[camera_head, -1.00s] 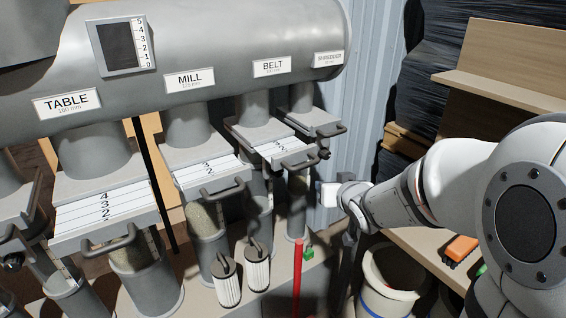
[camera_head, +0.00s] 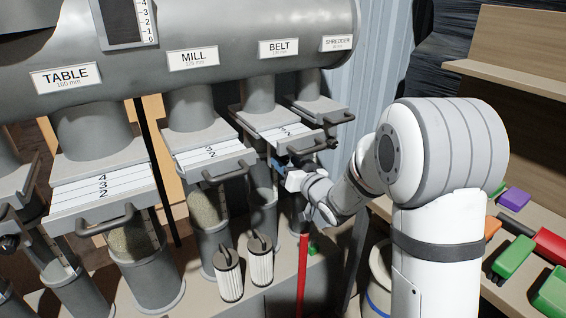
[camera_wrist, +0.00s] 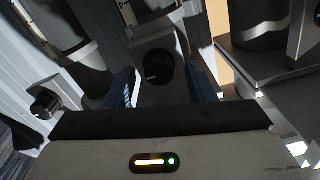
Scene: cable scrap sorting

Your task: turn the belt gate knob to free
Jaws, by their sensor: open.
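The belt gate (camera_head: 281,133) is a pale slide plate with numbers and a grey handle, under the BELT sign (camera_head: 278,48). In the wrist view a round black knob (camera_wrist: 159,67) with a short white mark pointing left appears between my blue fingertips. It seems to be the belt gate knob; in the head view my gripper (camera_head: 279,168) covers that spot below the gate. My gripper (camera_wrist: 163,86) is open, with one finger on each side of the knob. I cannot tell whether the fingers touch it or how deep they reach.
A second black knob (camera_wrist: 45,104) is at the left of the wrist view. The shredder gate (camera_head: 320,113) is close to the right of the belt gate. The mill gate (camera_head: 210,153) is to the left. Two filter cartridges (camera_head: 229,273) and a red post (camera_head: 302,270) stand below.

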